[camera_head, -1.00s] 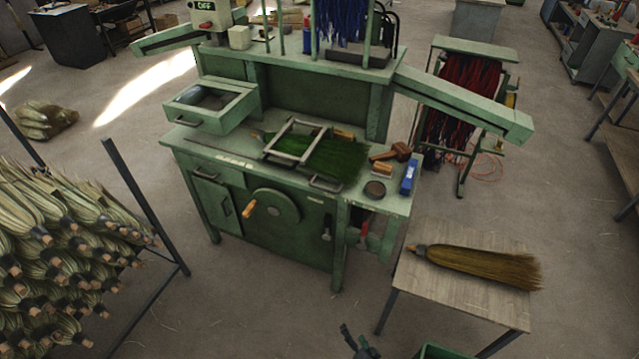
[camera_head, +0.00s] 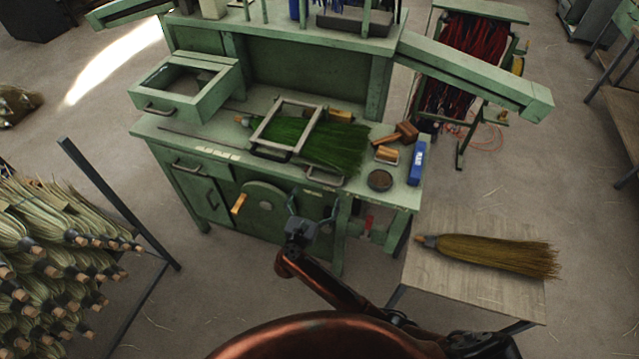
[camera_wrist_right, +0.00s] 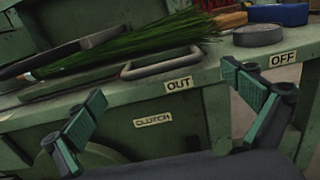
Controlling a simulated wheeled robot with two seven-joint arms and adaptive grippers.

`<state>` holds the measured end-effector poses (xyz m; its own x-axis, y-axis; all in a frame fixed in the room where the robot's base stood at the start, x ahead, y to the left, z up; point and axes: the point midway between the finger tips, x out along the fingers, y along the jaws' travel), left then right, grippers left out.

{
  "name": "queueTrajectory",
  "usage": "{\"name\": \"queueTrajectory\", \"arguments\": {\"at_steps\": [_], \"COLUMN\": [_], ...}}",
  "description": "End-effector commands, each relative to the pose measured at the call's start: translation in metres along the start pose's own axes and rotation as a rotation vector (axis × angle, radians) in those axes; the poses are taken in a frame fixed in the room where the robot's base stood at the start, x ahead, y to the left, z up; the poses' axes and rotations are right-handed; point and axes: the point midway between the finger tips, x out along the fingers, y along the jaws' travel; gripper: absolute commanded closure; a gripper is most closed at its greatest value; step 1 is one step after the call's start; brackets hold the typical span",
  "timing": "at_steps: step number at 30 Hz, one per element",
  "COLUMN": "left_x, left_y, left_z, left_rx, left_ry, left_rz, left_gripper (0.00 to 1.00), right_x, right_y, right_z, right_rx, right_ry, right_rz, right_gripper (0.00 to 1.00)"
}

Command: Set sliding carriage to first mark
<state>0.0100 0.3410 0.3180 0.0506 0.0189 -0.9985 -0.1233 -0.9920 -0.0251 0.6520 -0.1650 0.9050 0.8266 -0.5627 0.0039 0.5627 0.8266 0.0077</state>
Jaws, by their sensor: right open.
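A grey rectangular metal frame (camera_head: 287,128) lies across the green bristles (camera_head: 335,148) on the green bench's top. It looks like the sliding carriage, but I cannot be sure. A strip of small white labels (camera_head: 218,155) sits on the bench top left of it; their text is unreadable. My right gripper (camera_head: 311,205) is open and empty before the bench front, below a bar handle (camera_head: 325,180). In the right wrist view my open fingers (camera_wrist_right: 165,85) face the bench front, with the handle (camera_wrist_right: 168,60) ahead, apart from them. My left gripper is out of view.
Labels OUT (camera_wrist_right: 179,85), OFF (camera_wrist_right: 283,60) and CLUTCH (camera_wrist_right: 153,119) mark the bench front. A crank wheel (camera_head: 265,205) sits left of my gripper. A wooden mallet (camera_head: 396,137), round tin (camera_head: 380,180) and blue box (camera_head: 417,163) lie at right. A side table (camera_head: 440,285) holds a broom (camera_head: 490,254).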

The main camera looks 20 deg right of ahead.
Motion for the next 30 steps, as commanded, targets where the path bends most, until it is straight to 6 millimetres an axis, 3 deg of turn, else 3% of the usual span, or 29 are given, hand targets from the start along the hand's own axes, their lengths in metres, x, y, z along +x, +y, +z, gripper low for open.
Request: {"name": "queueTrajectory", "arguments": {"at_steps": [2, 4, 12, 15, 20, 25, 30], "left_x": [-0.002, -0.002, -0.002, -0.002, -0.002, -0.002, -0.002], "left_y": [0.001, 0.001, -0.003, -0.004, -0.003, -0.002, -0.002], "left_z": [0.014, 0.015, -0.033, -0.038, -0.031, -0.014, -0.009], "left_rx": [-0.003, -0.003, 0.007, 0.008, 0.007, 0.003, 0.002], "left_ry": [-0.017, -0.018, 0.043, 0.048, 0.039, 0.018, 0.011], "left_rz": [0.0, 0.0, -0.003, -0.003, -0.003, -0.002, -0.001], "left_gripper": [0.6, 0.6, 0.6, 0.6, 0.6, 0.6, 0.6], "right_x": [0.016, 0.026, 0.046, 0.047, 0.046, 0.046, 0.046], "right_y": [0.0, 0.0, 0.001, 0.002, 0.003, 0.003, 0.003], "right_z": [0.001, 0.001, -0.001, -0.001, -0.001, -0.001, -0.001], "right_rx": [-0.005, -0.006, -0.005, -0.005, -0.005, -0.005, -0.005], "right_ry": [-0.004, -0.003, -0.001, 0.0, 0.0, 0.0, -0.001], "right_rz": [-0.001, -0.001, 0.002, 0.003, 0.004, 0.004, 0.004], "right_gripper": [0.0, 0.0, 0.0, 0.0, 0.01, 0.12, 0.24]}}
